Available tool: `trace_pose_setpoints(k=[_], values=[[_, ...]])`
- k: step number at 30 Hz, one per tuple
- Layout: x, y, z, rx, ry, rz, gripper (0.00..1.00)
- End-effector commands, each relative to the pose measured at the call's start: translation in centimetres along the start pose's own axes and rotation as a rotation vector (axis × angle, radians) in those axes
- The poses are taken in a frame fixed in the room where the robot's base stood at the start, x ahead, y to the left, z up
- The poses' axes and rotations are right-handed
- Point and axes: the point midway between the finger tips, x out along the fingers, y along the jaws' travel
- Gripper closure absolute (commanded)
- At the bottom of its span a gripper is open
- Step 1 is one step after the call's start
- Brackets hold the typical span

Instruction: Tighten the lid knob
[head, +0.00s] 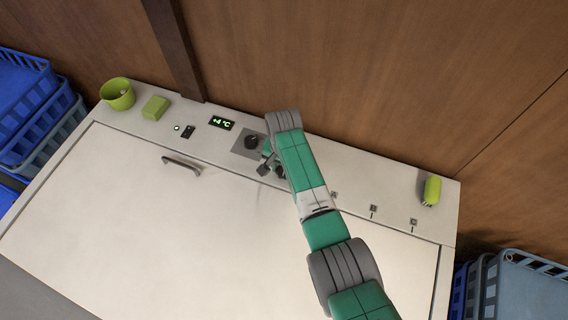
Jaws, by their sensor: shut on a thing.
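My gripper (271,169) points down beside the plate's right side, partly hidden by my wrist. Its dark fingers are shut on a small dark thing. That thing is too small and covered to make out, so I cannot tell whether it is a lid knob.
A lime cup (118,94), a lime block (155,108) and a "+4 °C" display (222,122) are on the back strip at left. A lime rounded object (432,190) stands at right. A handle (181,166) is on the broad, bare lid (130,225). A wooden wall rises behind.

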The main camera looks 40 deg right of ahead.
Motion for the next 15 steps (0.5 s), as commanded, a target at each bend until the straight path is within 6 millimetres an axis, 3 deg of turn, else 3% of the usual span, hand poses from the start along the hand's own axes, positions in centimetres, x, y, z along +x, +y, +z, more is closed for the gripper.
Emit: trace_pose_setpoints(k=[15], values=[[-0.16, -0.14, -0.09, 0.442, 0.001, -0.002, 0.8]])
